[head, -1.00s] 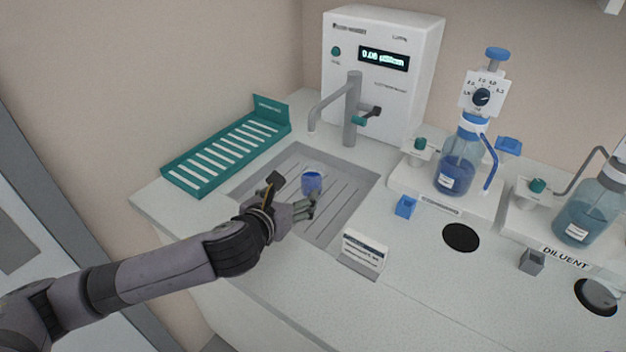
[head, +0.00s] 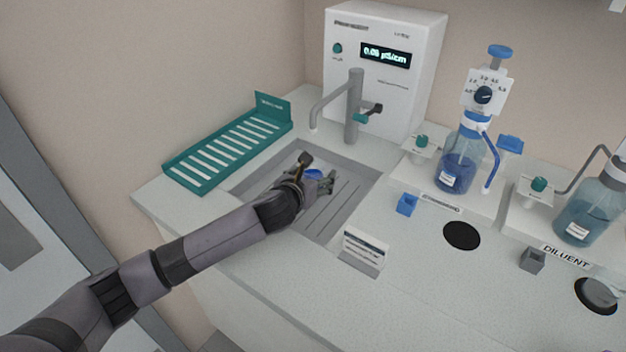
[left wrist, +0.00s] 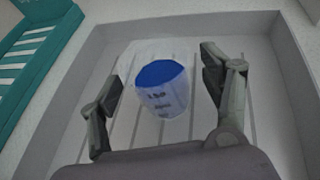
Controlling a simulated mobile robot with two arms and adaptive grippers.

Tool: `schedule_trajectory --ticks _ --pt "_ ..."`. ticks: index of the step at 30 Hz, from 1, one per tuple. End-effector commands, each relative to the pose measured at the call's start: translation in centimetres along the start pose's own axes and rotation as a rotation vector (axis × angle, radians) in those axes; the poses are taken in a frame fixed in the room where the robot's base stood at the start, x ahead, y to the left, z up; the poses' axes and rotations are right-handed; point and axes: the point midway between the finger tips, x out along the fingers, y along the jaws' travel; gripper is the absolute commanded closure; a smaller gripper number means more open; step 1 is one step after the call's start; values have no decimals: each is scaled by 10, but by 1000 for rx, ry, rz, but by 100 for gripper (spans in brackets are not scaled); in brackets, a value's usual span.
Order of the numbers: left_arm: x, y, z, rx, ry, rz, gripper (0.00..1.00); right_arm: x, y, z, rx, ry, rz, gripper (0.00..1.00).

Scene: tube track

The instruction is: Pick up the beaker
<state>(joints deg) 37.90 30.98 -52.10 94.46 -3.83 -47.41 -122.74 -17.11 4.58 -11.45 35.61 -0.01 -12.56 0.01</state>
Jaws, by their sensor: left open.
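The beaker (left wrist: 162,90) is a small clear cup with blue content and dark printed marks. It stands in the recessed grey sink tray, between the two spread fingers of my left gripper (left wrist: 160,100) in the left wrist view. Neither finger visibly touches it. In the head view the beaker (head: 314,174) is mostly hidden by my left gripper (head: 322,182), and only its blue top shows. My left gripper is open and low over the tray. My right gripper is not in view.
A grey tap (head: 353,105) stands behind the sink tray (head: 335,215), before a white display unit (head: 385,75). A green slotted rack (head: 228,145) lies at the left. A small sign (head: 364,247) stands at the tray's front right. Blue-liquid bottles (head: 459,165) stand at the right.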

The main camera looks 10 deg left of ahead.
Motion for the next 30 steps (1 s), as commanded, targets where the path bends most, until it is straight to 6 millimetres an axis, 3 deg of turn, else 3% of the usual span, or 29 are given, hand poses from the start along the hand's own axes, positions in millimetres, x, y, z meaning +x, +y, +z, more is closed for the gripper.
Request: schedule_trajectory --ticks 10,30 --pt "7 0 0 0 0 0 28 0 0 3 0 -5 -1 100" --pt "7 0 0 0 1 0 73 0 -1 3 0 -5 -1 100"
